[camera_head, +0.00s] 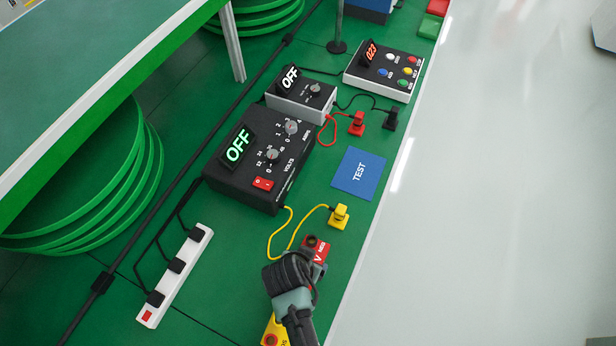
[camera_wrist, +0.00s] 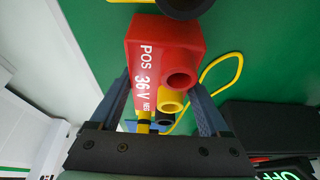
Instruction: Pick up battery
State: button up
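The battery is a red block marked "POS 36 V NEG" (camera_wrist: 160,45) with a round socket on its end. It fills the upper middle of the wrist view. In the head view its red part (camera_head: 318,244) shows just beyond my gripper (camera_head: 297,270), which covers much of it. In the wrist view my gripper (camera_wrist: 164,98) has one blue finger on each side of the block. The fingers look very close to its sides, and I cannot tell whether they press on it.
A yellow plug (camera_head: 339,216) with a looping yellow cable lies close by, in front of the black power supply (camera_head: 262,160). A yellow block (camera_head: 274,331) is partly hidden behind my arm. A blue TEST mat (camera_head: 358,174) and a white power strip (camera_head: 176,277) lie on the green surface.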

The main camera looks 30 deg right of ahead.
grip_shut()
jog(key=shift+w+r, duration=0.1)
